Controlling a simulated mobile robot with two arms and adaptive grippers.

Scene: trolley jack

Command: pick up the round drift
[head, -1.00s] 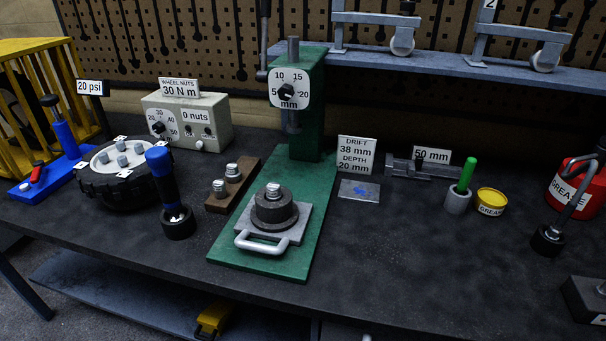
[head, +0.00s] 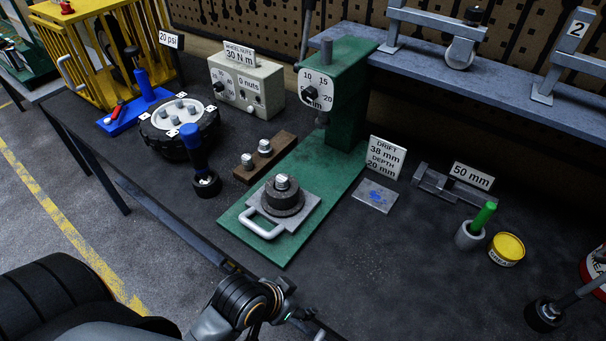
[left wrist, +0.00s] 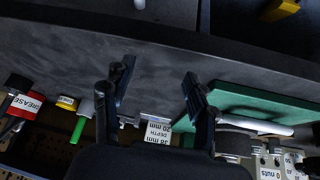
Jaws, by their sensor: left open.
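A brown block (head: 270,160) beside the press holds two short metal pieces, a front one (head: 247,161) and a rear one (head: 265,147). I cannot tell which, if either, is the round drift. The green press (head: 338,110) carries a plate with a handle (head: 262,222), and on it a dark ring (head: 283,198) with a metal stud in its middle. My left gripper (head: 300,315) is near the bench's front edge, apart from these things. In the left wrist view its fingers (left wrist: 157,92) are spread and empty above the bench. My right gripper is not in view.
To the right are a drift sign (head: 387,157), a vice-like gauge (head: 445,184), a green-handled cup (head: 470,235) and a grease tin (head: 507,248).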

